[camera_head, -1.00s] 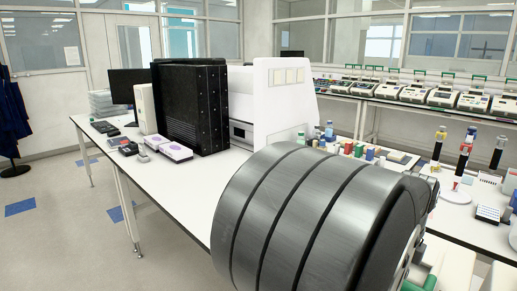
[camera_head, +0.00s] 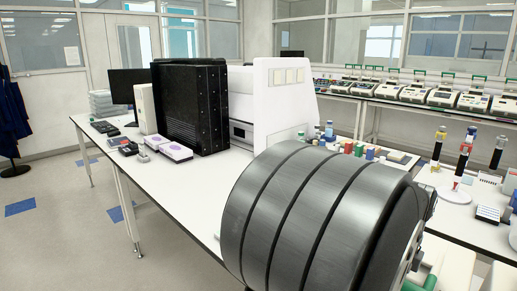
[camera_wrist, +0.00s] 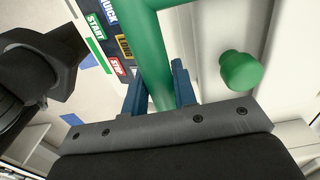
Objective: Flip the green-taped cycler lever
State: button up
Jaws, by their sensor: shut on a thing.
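In the wrist view, a thick green lever bar (camera_wrist: 157,60) runs down from the top between the two blue fingers of my gripper (camera_wrist: 159,88). The fingers are shut on it, one on each side. The bar joins another green piece at the top of the view. A green rounded knob (camera_wrist: 240,71) stands to the right, apart from the fingers, against a pale machine surface. Green tape cannot be told apart from the green lever. In the head view my gripper is hidden, and my large dark arm link fills the foreground.
A label panel (camera_wrist: 112,35) with START and STOP markings lies left of the lever. In the head view, a black computer case (camera_head: 190,105) and a white instrument (camera_head: 285,100) stand on the bench. Several cyclers (camera_head: 412,94) line the back bench.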

jog(key=shift+w+d+r, duration=0.1)
jog(key=shift+w+r, duration=0.05)
jog(key=shift+r, duration=1.45)
jog(key=shift+r, duration=0.1)
jog(key=shift+w+d+r, duration=0.15)
jog(key=shift+d+r, duration=0.05)
jog(key=shift+r, duration=0.55)
jog(key=shift+w+d+r, duration=0.15)
jog(key=shift+r, duration=0.6)
jog(key=shift+w+d+r, duration=0.15)
jog(key=shift+w+r, duration=0.05)
jog(key=shift+r, duration=0.3)
jog(key=shift+w+d+r, duration=0.15)
jog(key=shift+d+r, duration=0.05)
jog(key=shift+r, duration=0.25)
jog(key=shift+w+d+r, duration=0.15)
jog(key=shift+w+r, duration=0.05)
jog(key=shift+r, duration=0.3)
